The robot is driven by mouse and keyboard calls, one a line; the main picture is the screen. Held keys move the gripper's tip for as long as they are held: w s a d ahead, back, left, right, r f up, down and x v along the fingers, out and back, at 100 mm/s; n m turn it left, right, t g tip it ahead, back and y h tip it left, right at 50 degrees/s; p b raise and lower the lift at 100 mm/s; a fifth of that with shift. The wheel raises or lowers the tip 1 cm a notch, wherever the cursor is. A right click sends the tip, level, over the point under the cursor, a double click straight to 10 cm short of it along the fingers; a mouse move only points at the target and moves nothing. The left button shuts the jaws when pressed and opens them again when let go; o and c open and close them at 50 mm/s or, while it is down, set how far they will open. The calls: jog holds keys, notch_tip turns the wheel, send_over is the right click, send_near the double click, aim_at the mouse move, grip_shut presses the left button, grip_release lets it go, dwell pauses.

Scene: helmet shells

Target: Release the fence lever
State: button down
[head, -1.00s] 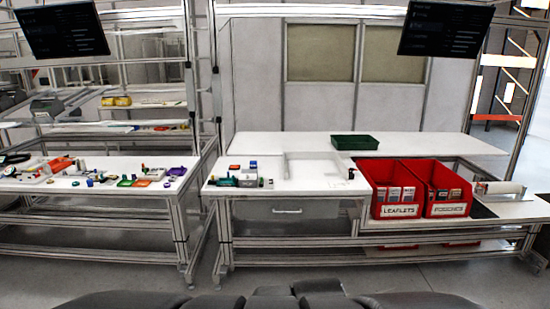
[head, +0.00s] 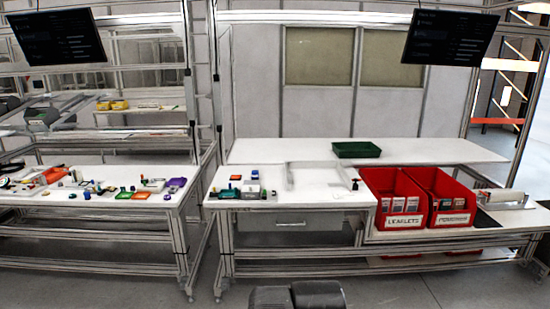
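A low white fence-like frame (head: 322,178) stands on the white middle table (head: 340,203). A small dark upright part with a green tip (head: 355,184) stands at its right end. It may be the fence lever, but it is too small to tell, and so is its position. My gripper is not in view. Dark grey parts of my own body show at the bottom edge, well apart from the table.
Red bins, one labelled leaflets (head: 395,222) and another beside it (head: 452,219), stand right of the frame. A green tray (head: 356,150) sits behind. Small coloured parts (head: 238,188) lie on the table's left. A left bench (head: 60,198) holds more. Floor in front looks clear.

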jog(key=s+f, duration=0.1)
jog(key=f+g+b, duration=0.1)
jog(key=shift+s+f, duration=0.35)
jog(key=shift+f, duration=0.05)
jog(key=shift+d, duration=0.1)
